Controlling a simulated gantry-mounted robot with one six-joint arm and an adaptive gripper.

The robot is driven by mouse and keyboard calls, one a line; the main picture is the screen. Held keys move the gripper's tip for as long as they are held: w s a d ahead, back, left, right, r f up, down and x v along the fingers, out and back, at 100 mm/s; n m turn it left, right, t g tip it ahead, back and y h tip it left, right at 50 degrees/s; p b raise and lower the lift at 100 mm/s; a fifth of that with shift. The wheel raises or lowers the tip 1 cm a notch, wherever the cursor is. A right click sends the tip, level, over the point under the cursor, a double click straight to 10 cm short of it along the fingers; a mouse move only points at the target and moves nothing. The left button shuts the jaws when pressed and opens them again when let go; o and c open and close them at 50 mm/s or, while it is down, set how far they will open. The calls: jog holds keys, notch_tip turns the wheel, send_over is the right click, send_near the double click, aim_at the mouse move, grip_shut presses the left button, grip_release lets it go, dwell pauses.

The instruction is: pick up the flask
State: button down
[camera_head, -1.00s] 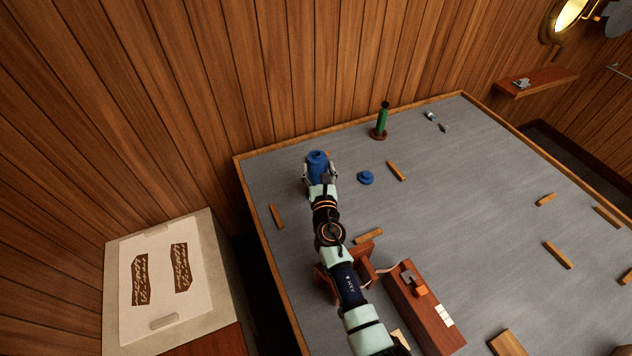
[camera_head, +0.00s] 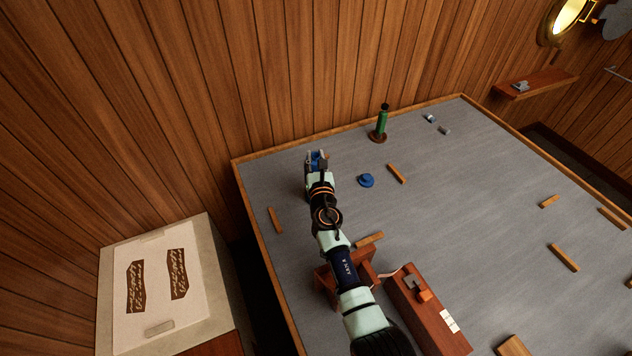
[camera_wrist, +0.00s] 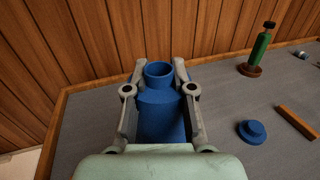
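The blue flask (camera_wrist: 162,112) stands between the two fingers of my gripper (camera_wrist: 161,78) in the wrist view, its open neck pointing up. The grey fingers lie close along both sides of its body, and my gripper looks shut on it. The palm hides its lower part. In the head view my gripper (camera_head: 317,158) largely covers the flask (camera_head: 315,165) near the table's far left corner. I cannot tell whether the flask's base touches the table.
On the grey table (camera_head: 440,200) a blue cap (camera_head: 366,180) and a wooden strip (camera_head: 396,173) lie to the right. A green bottle (camera_head: 382,122) stands on a brown base farther back. A red-brown box (camera_head: 430,315) is near the front. The wooden wall is close behind.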

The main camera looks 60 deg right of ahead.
jog(key=shift+s+f, duration=0.1)
jog(key=shift+f, duration=0.35)
jog(key=shift+r, duration=0.1)
notch_tip(320, 180, up, 20)
jog(key=p, duration=1.8)
jog(key=shift+r+p, duration=0.15)
jog(key=shift+p, duration=0.15)
jog(key=shift+a, duration=0.1)
